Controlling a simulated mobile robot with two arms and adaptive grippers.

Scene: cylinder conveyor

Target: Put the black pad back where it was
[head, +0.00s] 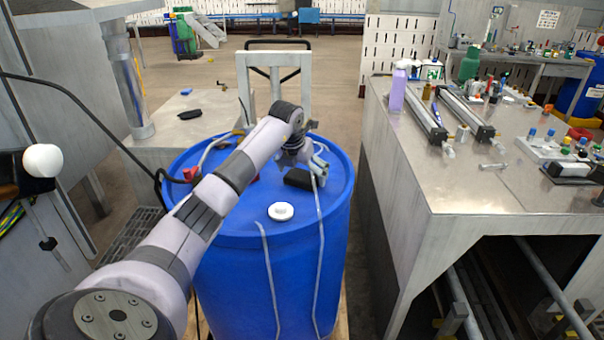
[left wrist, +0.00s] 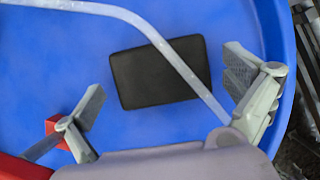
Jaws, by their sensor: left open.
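A black pad (head: 298,178) lies on the top of the blue drum (head: 335,205). In the left wrist view the black pad (left wrist: 150,78) is a flat rounded rectangle on the blue top, with a pale strap (left wrist: 175,60) crossing over its right part. My left gripper (head: 312,168) is above the far side of the drum top, close to the pad. In the left wrist view my left gripper (left wrist: 165,85) has its fingers wide apart, one on each side of the pad's near part, with nothing held. My right gripper is not in view.
A white cap (head: 281,211) sits on the drum's near top. A red part (head: 191,174) is at its left edge. A metal hand cart (head: 273,75) stands behind. To the right is a steel table (head: 470,185) with a purple bottle (head: 398,88). Another black object (head: 190,114) lies on a grey surface left.

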